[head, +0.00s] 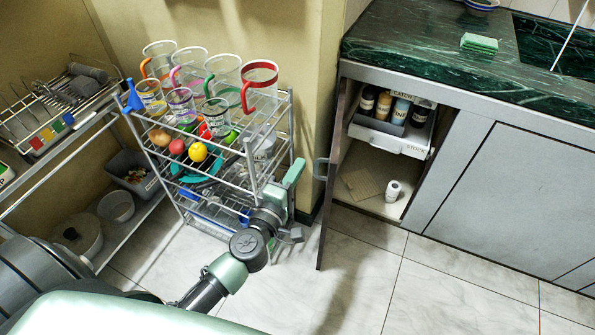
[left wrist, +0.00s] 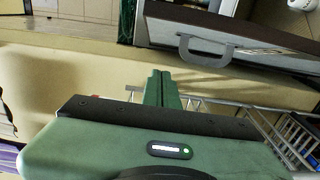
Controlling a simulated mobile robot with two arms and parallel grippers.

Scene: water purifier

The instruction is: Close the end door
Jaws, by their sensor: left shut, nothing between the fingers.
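The end door (head: 337,165) of the counter stands open in the head view, swung out toward me and seen nearly edge-on. Its grey handle (head: 321,169) is on the side facing the rack. In the left wrist view the door (left wrist: 250,35) lies across the upper right, with its handle (left wrist: 205,50) in plain view. My left gripper (head: 295,170) is shut and empty, just left of the door and its handle, apart from them. Its closed green fingers (left wrist: 161,88) show below the handle in the left wrist view. My right gripper is not in view.
The open cabinet (head: 360,185) holds a white drawer (head: 390,137) with bottles and a white roll (head: 393,190). A wire rack (head: 215,170) with cups and fruit stands close behind my left arm. The tiled floor (head: 350,270) before the door is clear.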

